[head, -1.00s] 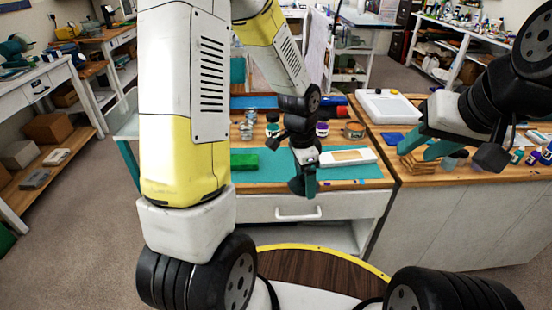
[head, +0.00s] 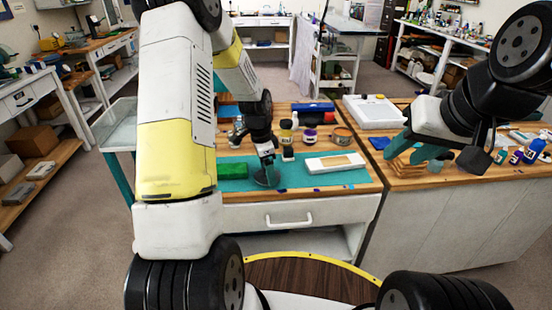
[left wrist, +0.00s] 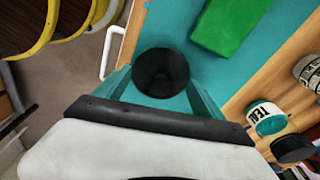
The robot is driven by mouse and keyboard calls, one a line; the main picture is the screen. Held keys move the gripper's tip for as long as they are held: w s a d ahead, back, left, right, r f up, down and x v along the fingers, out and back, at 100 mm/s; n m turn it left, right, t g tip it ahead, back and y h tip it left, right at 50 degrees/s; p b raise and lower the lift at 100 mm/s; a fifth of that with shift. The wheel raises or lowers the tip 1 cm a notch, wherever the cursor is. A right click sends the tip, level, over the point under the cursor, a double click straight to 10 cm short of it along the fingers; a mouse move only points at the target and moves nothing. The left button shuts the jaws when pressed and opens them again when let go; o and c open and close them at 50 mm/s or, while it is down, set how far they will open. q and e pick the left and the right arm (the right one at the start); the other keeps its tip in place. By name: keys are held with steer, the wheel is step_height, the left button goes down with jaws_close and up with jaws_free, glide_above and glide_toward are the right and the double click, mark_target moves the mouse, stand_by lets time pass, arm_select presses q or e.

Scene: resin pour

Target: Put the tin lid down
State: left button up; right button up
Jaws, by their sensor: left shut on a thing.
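My left gripper (head: 267,160) is shut on a dark round lid (head: 266,179), held low over the front of the teal mat (head: 302,182), right of the green block. In the left wrist view the lid (left wrist: 161,75) shows as a dark disc between the teal fingers (left wrist: 160,92). I cannot tell whether it touches the mat. An open, copper-coloured tin (head: 342,137) stands at the back right of the bench. My right gripper (head: 421,150) has its teal fingers apart over a stack of thin wood pieces at the right, with nothing seen between them.
A green block (head: 231,171) lies left of the lid and a white tray with a wooden panel (head: 335,162) lies right. Several jars, one purple (head: 309,137), stand behind. Small blue bits dot the front edge. Mat between lid and tray is clear.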

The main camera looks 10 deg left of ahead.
arm_select(q)
steer(key=shift+f, duration=0.25)
steer(key=o, duration=1.3)
step_height(320, 180, up, 12)
steer(key=a, duration=0.1)
steer(key=s+d+r+n+t, duration=0.15)
steer(key=s+r+n, duration=0.35)
steer(key=s+r, duration=0.5)
steer(key=s+r+n+t, duration=0.1)
steer(key=s+r+n, duration=0.1)
steer(key=s, duration=0.2)
steer(key=s+d+r+n+t, duration=0.1)
steer(key=s+r+n, duration=0.1)
steer(key=s, duration=0.3)
steer(key=s+r+n+t+h, duration=0.1)
steer(key=s+r+n+t, duration=0.1)
steer(key=s, duration=0.3)
steer(key=shift+s+d+r+n, duration=0.2)
steer(key=shift+d+n, duration=0.15)
steer(key=shift+n, duration=0.15)
